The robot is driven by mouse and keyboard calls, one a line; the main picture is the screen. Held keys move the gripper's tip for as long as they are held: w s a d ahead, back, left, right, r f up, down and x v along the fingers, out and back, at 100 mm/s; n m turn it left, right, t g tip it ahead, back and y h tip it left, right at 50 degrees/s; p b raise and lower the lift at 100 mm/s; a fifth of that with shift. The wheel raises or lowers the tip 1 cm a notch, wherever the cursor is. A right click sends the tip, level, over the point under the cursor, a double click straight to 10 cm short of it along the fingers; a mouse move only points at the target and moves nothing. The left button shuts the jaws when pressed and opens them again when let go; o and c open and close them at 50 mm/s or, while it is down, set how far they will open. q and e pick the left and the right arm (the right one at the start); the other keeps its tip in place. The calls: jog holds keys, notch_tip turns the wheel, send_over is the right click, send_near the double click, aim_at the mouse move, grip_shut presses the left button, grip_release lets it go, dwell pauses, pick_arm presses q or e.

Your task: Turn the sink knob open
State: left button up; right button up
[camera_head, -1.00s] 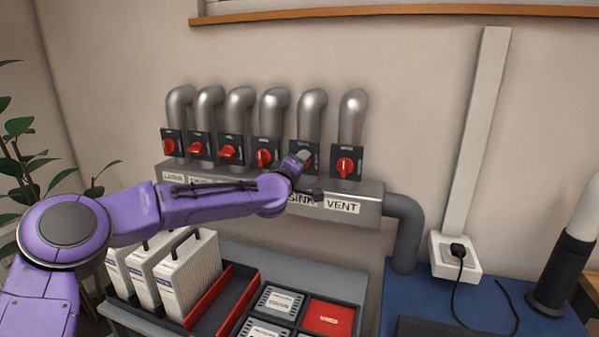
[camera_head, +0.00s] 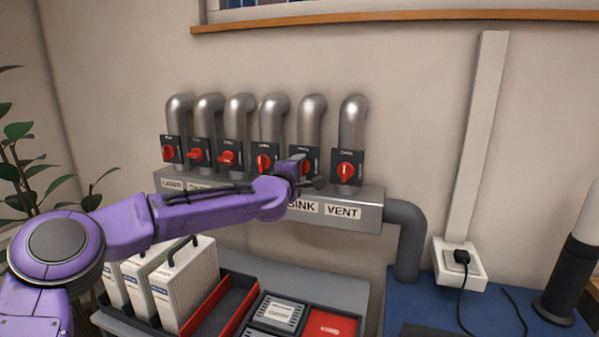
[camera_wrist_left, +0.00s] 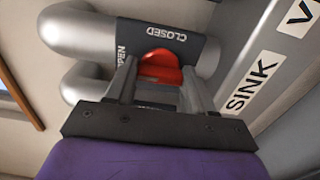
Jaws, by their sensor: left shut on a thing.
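The sink knob (camera_head: 307,167) is red and sits on a dark plate above the SINK label (camera_head: 302,207) on the grey pipe box. It also shows in the left wrist view (camera_wrist_left: 160,68), between the fingers, on a plate printed CLOSED and OPEN. My left gripper (camera_head: 302,166) is shut on this knob. In the left wrist view my left gripper (camera_wrist_left: 158,82) has one finger on each side of the red knob. The gripper hides part of the knob and plate in the head view, so its exact angle is hard to tell. My right gripper is not in view.
The VENT knob (camera_head: 346,170) is close on the right. The neighbouring knob (camera_head: 264,162) is close on the left, with several more beyond it. White filter boxes (camera_head: 183,285) and a tray with a red compartment (camera_head: 330,325) lie below my arm.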

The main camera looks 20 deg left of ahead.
pick_arm(q)
jog(key=o, duration=1)
jog(key=shift+o, duration=0.2)
jog(key=s+b, duration=0.3)
jog(key=s, duration=0.7)
jog(key=shift+s+a, duration=0.25)
jog(key=shift+s, duration=0.05)
